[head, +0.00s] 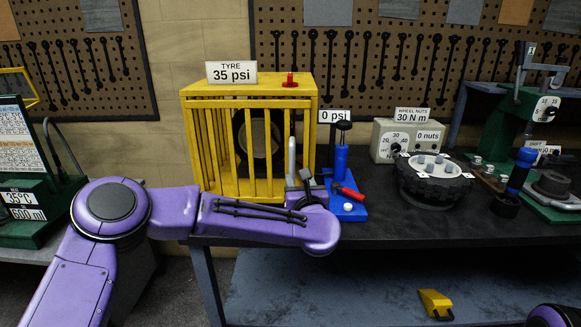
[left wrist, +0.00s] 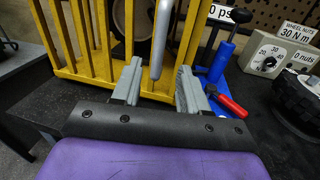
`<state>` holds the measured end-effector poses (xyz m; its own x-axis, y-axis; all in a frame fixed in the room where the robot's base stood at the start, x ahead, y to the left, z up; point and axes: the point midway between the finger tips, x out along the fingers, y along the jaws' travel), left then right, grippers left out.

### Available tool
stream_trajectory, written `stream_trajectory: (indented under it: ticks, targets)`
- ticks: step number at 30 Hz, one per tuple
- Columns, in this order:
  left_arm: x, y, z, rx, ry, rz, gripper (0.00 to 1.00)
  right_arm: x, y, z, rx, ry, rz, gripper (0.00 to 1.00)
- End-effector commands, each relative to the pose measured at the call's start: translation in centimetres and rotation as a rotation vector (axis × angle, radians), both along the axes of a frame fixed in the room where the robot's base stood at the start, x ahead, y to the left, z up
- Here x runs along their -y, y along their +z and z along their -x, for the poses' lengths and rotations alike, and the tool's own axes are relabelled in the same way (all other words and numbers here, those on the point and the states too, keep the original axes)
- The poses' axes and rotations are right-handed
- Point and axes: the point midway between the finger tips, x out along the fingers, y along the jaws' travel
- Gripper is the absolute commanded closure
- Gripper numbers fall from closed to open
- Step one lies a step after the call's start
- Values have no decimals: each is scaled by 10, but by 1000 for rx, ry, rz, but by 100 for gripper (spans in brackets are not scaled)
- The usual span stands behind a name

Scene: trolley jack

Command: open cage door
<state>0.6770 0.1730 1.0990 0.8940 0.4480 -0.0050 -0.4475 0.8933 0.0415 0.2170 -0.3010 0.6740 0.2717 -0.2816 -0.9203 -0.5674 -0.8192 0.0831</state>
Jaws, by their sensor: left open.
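The yellow cage (head: 186,130) stands at the left end of the dark bench, with a tyre (head: 259,137) behind its bars. A grey upright handle (head: 291,158) is at the cage's front right; it also shows in the left wrist view (left wrist: 162,38). My left gripper (head: 299,184) is low in front of the cage's right side. In the left wrist view its two grey fingers (left wrist: 158,84) are apart, and the handle's lower end appears between them. I cannot tell whether they touch it. The cage door looks closed. My right gripper is out of view.
A blue pump (head: 341,165) with a red lever stands close right of the cage. A wheel hub (head: 432,175) and a nut gauge box (head: 398,140) are farther right. A sign (head: 231,72) and a red knob (head: 290,81) are on the cage top. A yellow chock (head: 435,303) lies below.

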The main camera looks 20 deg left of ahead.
Motion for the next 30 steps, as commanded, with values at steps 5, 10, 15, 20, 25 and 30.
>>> stream_trajectory:
  ticks: [5, 10, 15, 20, 25, 30]
  targets:
    - [-14, 13, -20, 28, 20, 44, 56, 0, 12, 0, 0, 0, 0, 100]
    - [-31, 13, -54, 27, 18, 40, 56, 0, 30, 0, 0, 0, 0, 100]
    - [-45, 12, -83, 26, 15, 38, 56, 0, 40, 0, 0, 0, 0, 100]
    - [-50, 9, -94, 26, 12, 37, 56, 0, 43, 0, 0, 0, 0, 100]
    - [-51, 8, -95, 25, 12, 36, 56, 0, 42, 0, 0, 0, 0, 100]
    - [-51, 8, -95, 25, 12, 36, 86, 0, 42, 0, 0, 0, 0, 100]
